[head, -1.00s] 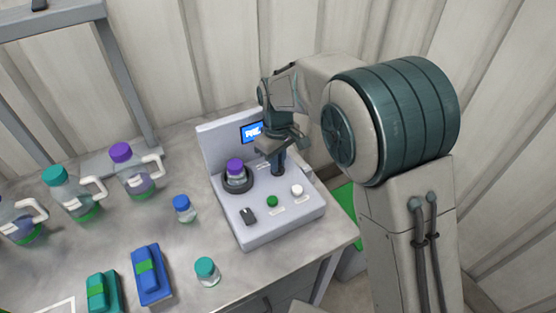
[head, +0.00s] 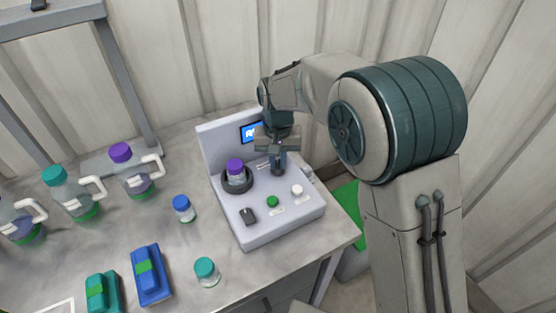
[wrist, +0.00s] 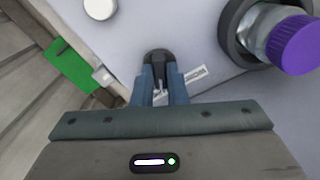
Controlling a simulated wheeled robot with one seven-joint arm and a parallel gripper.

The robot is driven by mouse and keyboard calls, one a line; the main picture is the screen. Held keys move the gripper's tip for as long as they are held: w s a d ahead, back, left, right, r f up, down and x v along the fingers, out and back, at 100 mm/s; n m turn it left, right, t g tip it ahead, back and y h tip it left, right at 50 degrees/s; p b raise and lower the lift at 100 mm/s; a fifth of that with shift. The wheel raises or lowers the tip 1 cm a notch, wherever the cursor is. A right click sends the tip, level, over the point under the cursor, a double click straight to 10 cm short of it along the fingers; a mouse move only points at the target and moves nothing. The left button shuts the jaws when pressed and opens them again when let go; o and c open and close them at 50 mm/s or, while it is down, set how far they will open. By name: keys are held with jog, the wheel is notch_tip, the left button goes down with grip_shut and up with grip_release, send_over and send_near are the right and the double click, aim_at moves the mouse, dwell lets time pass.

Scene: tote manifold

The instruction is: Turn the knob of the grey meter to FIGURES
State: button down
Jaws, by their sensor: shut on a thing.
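The grey meter (head: 245,228) stands on the bench in the head view, its small blue screen (head: 250,131) partly hidden by my gripper. My gripper (head: 278,168) is over the back right of the meter's top. In the wrist view my gripper (wrist: 160,92) is shut on a black knob (wrist: 158,57), with a finger on each side of it. A small label (wrist: 194,74) lies beside the knob; I cannot read it. The screen's writing is also too small to read.
A purple-capped bottle (head: 235,168) sits in the meter's round holder, close to my gripper. A green button (head: 272,201), a white button (head: 297,190) and a black switch (head: 248,216) are nearer the front. Bottles and coloured cases stand to the left.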

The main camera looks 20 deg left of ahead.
aim_at(277, 164)
jog(key=shift+m, duration=0.4)
jog(key=c, duration=1.4)
grip_release()
jog(key=shift+c, duration=0.2)
notch_tip(277, 164, up, 14)
jog(key=shift+b, duration=0.3)
